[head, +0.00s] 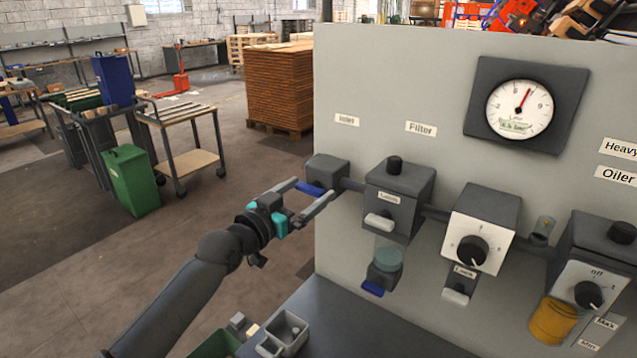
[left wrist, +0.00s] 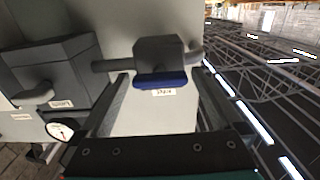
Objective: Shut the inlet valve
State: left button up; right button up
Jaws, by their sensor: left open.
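The inlet valve (head: 327,170) is a dark grey block on the panel, below the "Inlet" label, with a blue lever (head: 308,188) at its front. My left gripper (head: 314,190) is open at this lever, one finger on either side in the picture. In the left wrist view the blue lever (left wrist: 160,81) lies across the space between the two open fingers (left wrist: 165,78), with a gap at each end. The valve body (left wrist: 158,50) shows behind it. I cannot tell whether the fingertips reach past the lever. My right gripper is not in view.
A pipe runs right from the valve to the filter unit (head: 399,195), a white-faced regulator (head: 482,228) and the oiler (head: 590,280). A round gauge (head: 519,109) is above. A small grey tray (head: 289,325) is below.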

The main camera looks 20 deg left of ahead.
aim_at(313, 187)
pick_arm(q)
jog(key=shift+x, duration=2.2)
jog(key=c, duration=1.2)
jog(key=shift+o, duration=0.2)
